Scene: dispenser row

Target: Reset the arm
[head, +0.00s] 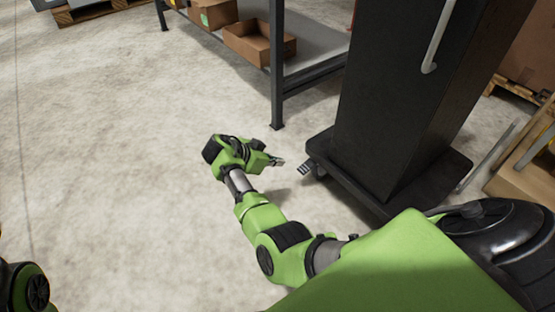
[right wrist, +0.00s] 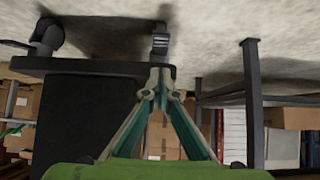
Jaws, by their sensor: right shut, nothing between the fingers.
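My right arm reaches out over the floor in the head view. Its gripper (head: 278,161) is shut and empty, a little to the left of the wheeled base of a tall black cabinet (head: 385,100). In the right wrist view, which looks upside down, the two fingers (right wrist: 160,78) meet at their tips with nothing between them. Only a part of my left arm shows at the lower left edge of the head view; its gripper is out of view.
A grey metal rack (head: 277,75) holding a cardboard box (head: 255,45) stands behind. Pallets and boxes are at the right edge. The concrete floor (head: 110,170) on the left is clear.

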